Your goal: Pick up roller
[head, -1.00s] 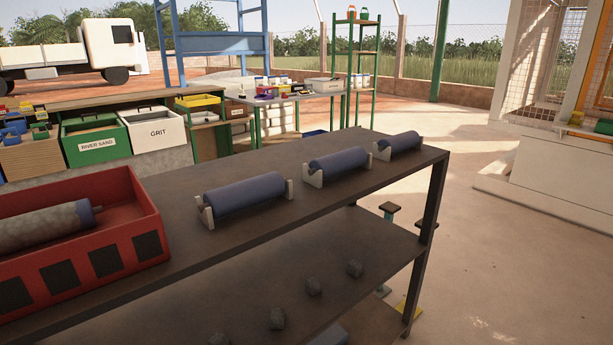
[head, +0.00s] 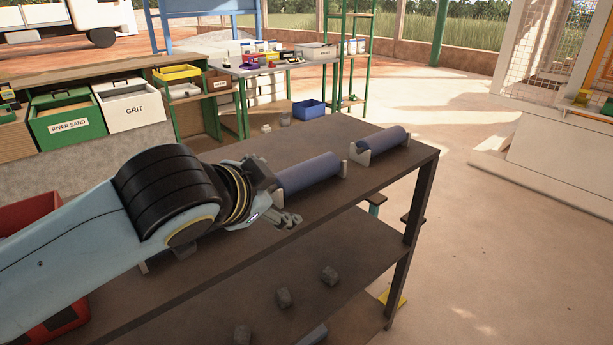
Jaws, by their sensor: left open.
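Two blue rollers lie in pale cradles on the dark top shelf: a middle one (head: 308,172) and a far one (head: 382,145). A third, nearer cradle spot is mostly hidden behind my left arm; a bit of a pale cradle shows below the arm. My left gripper (head: 288,219) is open, over the shelf in front of the near end of the middle roller. I cannot tell whether it touches anything; its jaws look empty. The red tray (head: 30,212) at the left is largely covered by my arm. My right gripper is not in view.
The dark shelf rack (head: 375,185) has a lower shelf with several grey stones (head: 283,297). Behind stand bins marked GRIT (head: 133,112) and RIVER SAND (head: 66,125), and a grey table (head: 275,66). The concrete floor to the right is open.

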